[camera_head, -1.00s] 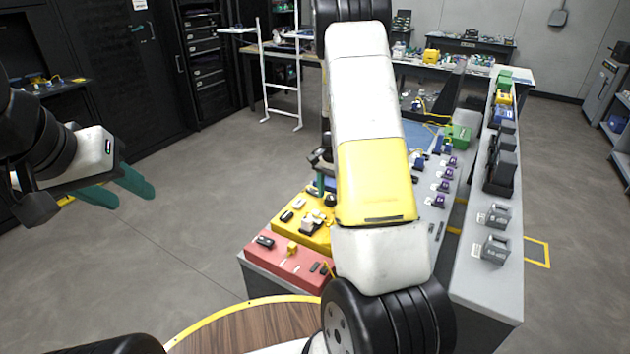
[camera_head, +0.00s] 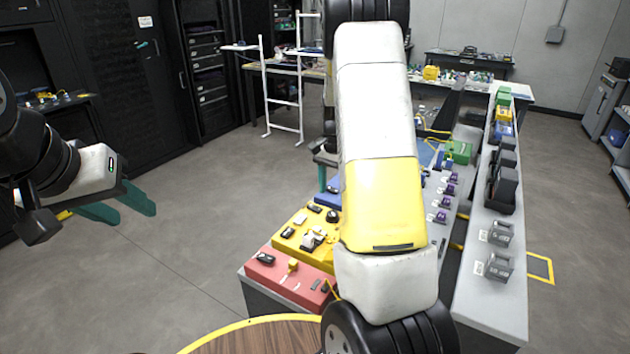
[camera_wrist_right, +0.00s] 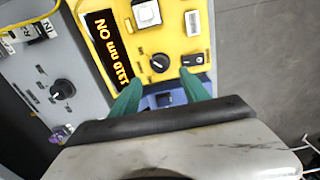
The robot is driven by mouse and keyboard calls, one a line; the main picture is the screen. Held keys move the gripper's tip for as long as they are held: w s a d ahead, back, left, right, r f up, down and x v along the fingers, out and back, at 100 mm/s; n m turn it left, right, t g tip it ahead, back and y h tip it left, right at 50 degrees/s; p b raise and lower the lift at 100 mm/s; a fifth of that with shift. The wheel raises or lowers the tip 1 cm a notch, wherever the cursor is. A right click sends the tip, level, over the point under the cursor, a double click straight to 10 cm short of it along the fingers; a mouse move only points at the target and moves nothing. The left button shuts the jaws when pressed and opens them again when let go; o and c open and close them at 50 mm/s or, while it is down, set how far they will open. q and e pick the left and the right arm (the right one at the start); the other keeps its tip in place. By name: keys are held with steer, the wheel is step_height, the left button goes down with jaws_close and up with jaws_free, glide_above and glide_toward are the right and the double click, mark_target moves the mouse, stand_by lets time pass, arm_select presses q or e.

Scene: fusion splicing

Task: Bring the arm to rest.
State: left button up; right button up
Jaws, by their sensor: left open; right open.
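My right arm (camera_head: 378,120) stretches away from me over the workbench in the head view, white with a yellow section. It hides part of the bench and most of the right gripper. In the right wrist view the right gripper (camera_wrist_right: 160,84) has its two green fingers apart and nothing held between them. Beyond the fingers is a yellow panel (camera_wrist_right: 150,42) with a black knob, and a blue block (camera_wrist_right: 165,100) shows between them. My left gripper (camera_head: 136,212) is open and empty at the left, over bare floor, well away from the bench.
The bench carries a red panel (camera_head: 285,282), a yellow panel (camera_head: 297,238) and several purple parts. A grey shelf (camera_head: 490,310) with dark devices runs along its right side. A white rack (camera_head: 283,100) stands behind. Open floor (camera_head: 215,200) lies left of the bench.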

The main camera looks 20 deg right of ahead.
steer(key=s+a+r+n+t+y, duration=0.1)
steer(key=s+a+r, duration=0.1)
steer(key=r, duration=0.3)
steer(key=s+a+r+n+t, duration=0.1)
steer(key=s+a+r, duration=0.2)
steer(key=r, duration=0.2)
steer(key=s+a+r+n+t, duration=0.1)
steer(key=s+a+r+n, duration=0.1)
steer(key=s, duration=0.4)
steer(key=s+a+r+n+t, duration=0.1)
steer(key=s+a+r+n, duration=0.2)
steer(key=s, duration=0.4)
steer(key=s+a+r+n+t+y, duration=0.1)
steer(key=s+a+r+n+t, duration=0.1)
steer(key=s+r, duration=0.4)
steer(key=shift+s+a+n, duration=0.7)
steer(key=shift+a, duration=0.45)
steer(key=shift+d+r, duration=0.1)
